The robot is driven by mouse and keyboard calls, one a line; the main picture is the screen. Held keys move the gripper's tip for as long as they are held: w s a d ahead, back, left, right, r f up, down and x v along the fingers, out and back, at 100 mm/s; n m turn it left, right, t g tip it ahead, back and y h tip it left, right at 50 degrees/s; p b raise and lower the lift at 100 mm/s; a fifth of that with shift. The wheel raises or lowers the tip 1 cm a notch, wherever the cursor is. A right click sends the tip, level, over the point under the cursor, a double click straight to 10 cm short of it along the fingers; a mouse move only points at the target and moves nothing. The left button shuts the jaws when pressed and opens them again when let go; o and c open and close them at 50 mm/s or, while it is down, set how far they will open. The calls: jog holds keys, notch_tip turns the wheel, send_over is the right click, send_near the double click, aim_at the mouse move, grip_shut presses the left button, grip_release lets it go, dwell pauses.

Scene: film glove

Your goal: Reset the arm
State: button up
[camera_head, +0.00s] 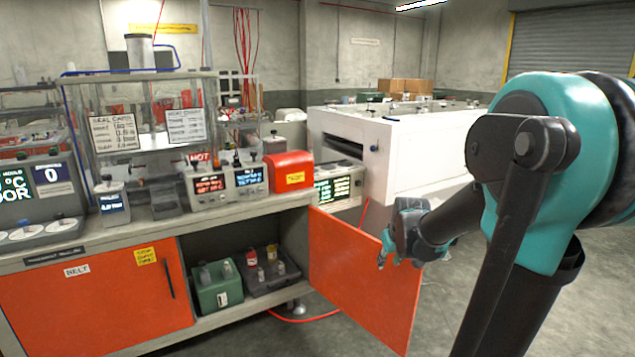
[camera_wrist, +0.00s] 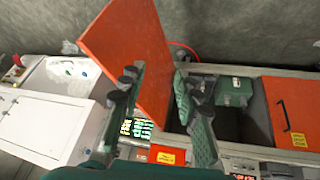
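My arm reaches in from the right in the head view, with my gripper (camera_head: 388,250) beside the free edge of the open orange cabinet door (camera_head: 360,275). In the wrist view the two fingers of my gripper (camera_wrist: 158,82) stand apart, and the orange door (camera_wrist: 125,45) shows at and partly behind the left finger. Its edge shows in the gap between the fingers. I cannot tell whether a finger touches the door. No object is held.
The open cabinet holds a green bin (camera_head: 218,288) and a dark tray (camera_head: 270,278) with small bottles. The shut orange door (camera_head: 95,300) is at left. Above it, the counter carries displays and a red box (camera_head: 288,172). A white machine (camera_head: 400,150) stands behind. Floor is clear at right.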

jog(key=s+a+f+m, duration=0.1)
jog(key=s+f, duration=0.3)
jog(key=s, duration=0.6)
jog(key=s+a+f+m+g, duration=0.1)
jog(key=s+f, duration=0.3)
jog(key=s, duration=0.5)
jog(key=shift+s+f+m+g, duration=0.3)
jog(key=shift+s+f, duration=0.05)
jog(key=shift+a, duration=0.1)
